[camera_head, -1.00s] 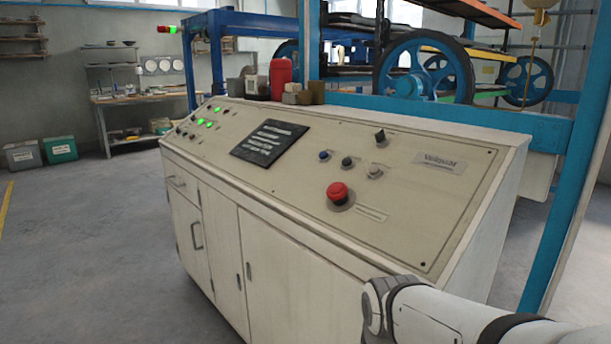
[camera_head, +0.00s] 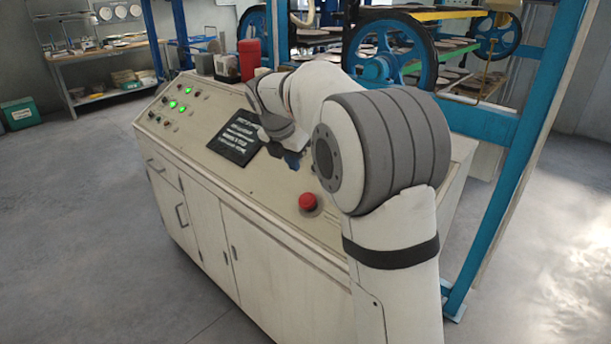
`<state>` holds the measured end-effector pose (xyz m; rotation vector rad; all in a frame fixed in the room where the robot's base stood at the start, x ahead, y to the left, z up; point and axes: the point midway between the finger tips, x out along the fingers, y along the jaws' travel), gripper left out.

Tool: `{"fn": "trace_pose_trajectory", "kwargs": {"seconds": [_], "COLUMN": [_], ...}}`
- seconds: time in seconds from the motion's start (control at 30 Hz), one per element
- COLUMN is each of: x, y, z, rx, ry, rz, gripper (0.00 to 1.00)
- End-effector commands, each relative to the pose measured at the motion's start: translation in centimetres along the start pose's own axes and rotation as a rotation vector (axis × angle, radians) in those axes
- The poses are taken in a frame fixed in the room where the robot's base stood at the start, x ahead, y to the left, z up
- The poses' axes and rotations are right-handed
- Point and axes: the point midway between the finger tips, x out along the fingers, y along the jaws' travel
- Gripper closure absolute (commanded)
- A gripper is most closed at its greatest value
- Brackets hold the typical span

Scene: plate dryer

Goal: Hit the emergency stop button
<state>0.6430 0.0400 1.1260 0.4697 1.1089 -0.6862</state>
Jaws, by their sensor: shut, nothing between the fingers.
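The red emergency stop button (camera_head: 308,201) stands on the sloped top of the cream control console (camera_head: 190,118), near its front edge. It is in plain view and nothing touches it. My arm reaches up on the right and bends over the console. My gripper (camera_head: 292,158) points down over the panel, behind and a little left of the red button and apart from it. It is shut and empty. Its fingers are small and partly blurred against the panel. My arm hides the console's right part, with the other knobs there.
A black text plate (camera_head: 240,137) lies left of my gripper, and green lamps (camera_head: 180,96) glow at the panel's far left. A red canister (camera_head: 249,60) stands on the console's back edge. A blue frame with wheels (camera_head: 390,55) rises behind. Grey floor is open at left.

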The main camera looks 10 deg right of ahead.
Motion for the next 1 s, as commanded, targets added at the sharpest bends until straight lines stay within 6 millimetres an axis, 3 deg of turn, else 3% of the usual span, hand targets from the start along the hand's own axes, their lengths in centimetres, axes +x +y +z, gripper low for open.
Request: {"fn": "trace_pose_trajectory", "kwargs": {"seconds": [0.47, 0.67, 1.0], "x": [0.3, 3.2, 10.3], "y": [0.2, 0.2, 0.1], "z": [0.3, 0.3, 0.3], "rx": [-0.028, -0.027, -0.026], "ry": [-0.004, -0.002, -0.002], "rz": [-0.001, -0.004, -0.003], "gripper": [1.0, 1.0, 1.0]}}
